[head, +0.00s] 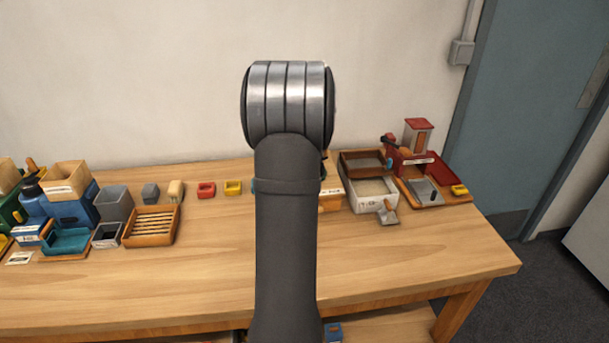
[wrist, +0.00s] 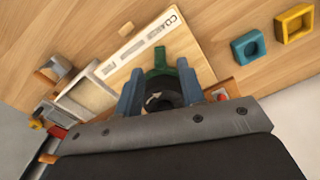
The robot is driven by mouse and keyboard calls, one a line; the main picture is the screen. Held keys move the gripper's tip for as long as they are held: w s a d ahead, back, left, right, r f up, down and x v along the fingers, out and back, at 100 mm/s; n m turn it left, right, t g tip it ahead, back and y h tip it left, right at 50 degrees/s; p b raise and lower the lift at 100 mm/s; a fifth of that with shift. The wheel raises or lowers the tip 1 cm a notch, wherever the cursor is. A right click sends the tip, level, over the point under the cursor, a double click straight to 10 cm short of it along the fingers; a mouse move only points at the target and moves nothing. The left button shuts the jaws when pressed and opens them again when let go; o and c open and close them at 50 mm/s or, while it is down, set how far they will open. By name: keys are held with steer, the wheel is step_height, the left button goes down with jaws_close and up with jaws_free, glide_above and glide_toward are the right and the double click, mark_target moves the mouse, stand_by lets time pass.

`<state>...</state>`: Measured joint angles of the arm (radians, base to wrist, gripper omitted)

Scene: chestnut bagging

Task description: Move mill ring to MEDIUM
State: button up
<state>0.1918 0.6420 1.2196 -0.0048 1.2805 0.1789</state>
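The mill ring appears in the wrist view as a dark round part (wrist: 162,97) with a white arrow mark and a green tab (wrist: 160,63) on its far side. My gripper (wrist: 161,90) has its two blue fingers on either side of it. Whether the fingers press on it or only flank it cannot be told. In the head view my arm hides the gripper and most of the mill.
A blue square frame (wrist: 248,46) and a yellow one (wrist: 295,22) lie to the right in the wrist view. In the head view, a white bin (head: 374,203) and a red device (head: 418,140) stand right of my arm. A slatted wooden tray (head: 151,226) stands left. The front table is clear.

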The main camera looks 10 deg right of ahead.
steer(key=shift+f, duration=1.3)
jaws_close()
steer(key=shift+s+d+n, duration=0.2)
steer(key=shift+d+n, duration=0.25)
steer(key=shift+n, duration=0.25)
steer(key=shift+s+d+n, duration=0.15)
steer(key=shift+d+n, duration=0.25)
steer(key=shift+n, duration=0.3)
steer(key=shift+s+d+n, duration=0.1)
steer(key=shift+d+n, duration=0.75)
steer(key=shift+n, duration=0.65)
